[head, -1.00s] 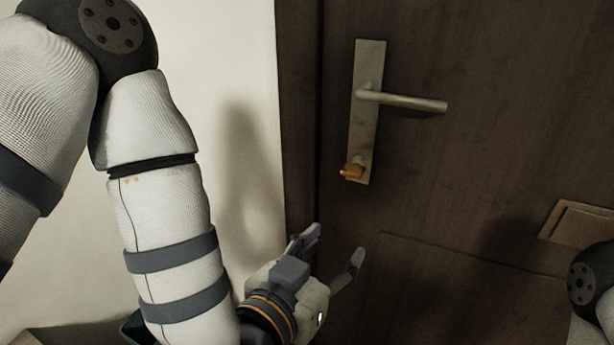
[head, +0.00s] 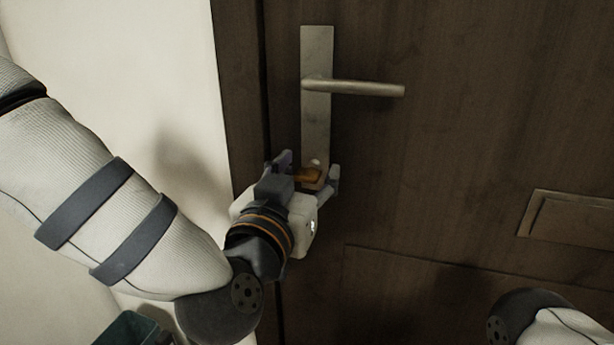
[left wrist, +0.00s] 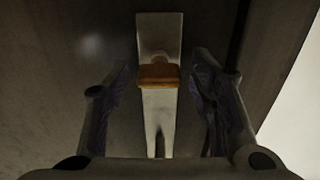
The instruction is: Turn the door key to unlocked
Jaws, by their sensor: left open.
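The orange-brown door key (head: 306,175) sits at the bottom of the metal lock plate (head: 317,60) on the dark door. It also shows in the left wrist view (left wrist: 158,75), its broad face crosswise to the plate. My left gripper (head: 308,174) is open, with one finger on each side of the key. In the left wrist view the fingers (left wrist: 160,95) stand apart from the key with a gap on both sides. The gripper partly hides the key in the head view. My right gripper is not in view.
A lever handle (head: 365,89) sticks out to the right above the key. The dark door (head: 450,180) has a framed panel (head: 570,217) at right. A pale wall (head: 130,70) is at left, and a dark green bin (head: 128,330) stands at the lower left.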

